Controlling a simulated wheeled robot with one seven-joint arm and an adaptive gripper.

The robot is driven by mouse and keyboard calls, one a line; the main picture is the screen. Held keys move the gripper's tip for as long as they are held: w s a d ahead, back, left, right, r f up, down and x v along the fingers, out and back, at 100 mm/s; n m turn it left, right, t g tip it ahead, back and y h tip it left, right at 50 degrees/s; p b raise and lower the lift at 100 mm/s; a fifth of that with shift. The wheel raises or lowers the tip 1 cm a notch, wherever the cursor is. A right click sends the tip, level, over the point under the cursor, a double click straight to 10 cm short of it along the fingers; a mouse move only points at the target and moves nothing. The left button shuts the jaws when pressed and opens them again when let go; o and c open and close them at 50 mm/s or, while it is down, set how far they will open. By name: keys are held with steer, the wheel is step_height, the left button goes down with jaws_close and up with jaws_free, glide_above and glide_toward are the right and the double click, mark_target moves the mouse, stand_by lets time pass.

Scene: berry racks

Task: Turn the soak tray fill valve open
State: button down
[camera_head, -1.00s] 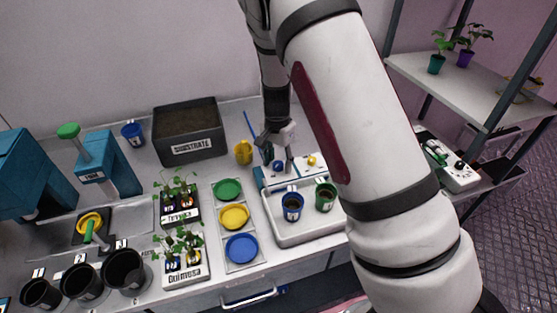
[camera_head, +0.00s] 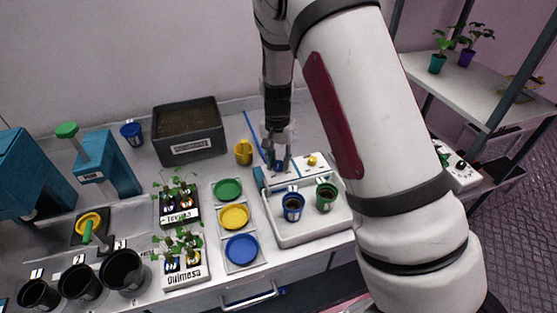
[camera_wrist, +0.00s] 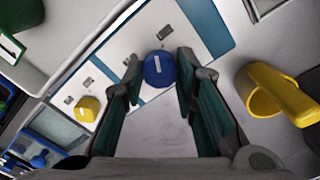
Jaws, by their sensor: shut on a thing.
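The soak tray (camera_head: 290,240) is a shallow white tray on the bench. Its white back panel (camera_head: 298,176) carries a blue knob and a yellow knob (camera_head: 311,161); the wrist view shows both the blue knob (camera_wrist: 158,68) and the yellow knob (camera_wrist: 88,108). The blue knob has a white mark on top. My gripper (camera_wrist: 160,72) is lowered onto the panel, its fingers closed on opposite sides of the blue knob. In the head view my gripper (camera_head: 277,162) largely hides this knob. The frames do not show which knob is the fill valve.
A blue pot (camera_head: 292,207) and a green pot (camera_head: 326,197) stand in the tray. A yellow cup (camera_head: 243,152) stands close on the left, with the substrate bin (camera_head: 187,150) behind. Colored discs (camera_head: 235,216) and seedling racks (camera_head: 185,268) lie farther left.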

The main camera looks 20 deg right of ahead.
mark_target(278, 164)
steer(key=n+b, duration=0.1)
steer(key=n, duration=1)
steer(key=shift+a, duration=0.1)
steer(key=shift+n, duration=1.9)
steer(key=shift+s, duration=0.1)
steer(key=c, duration=1.3)
jaws_free()
step_height(278, 164, up, 12)
steer(key=shift+a+f, duration=0.1)
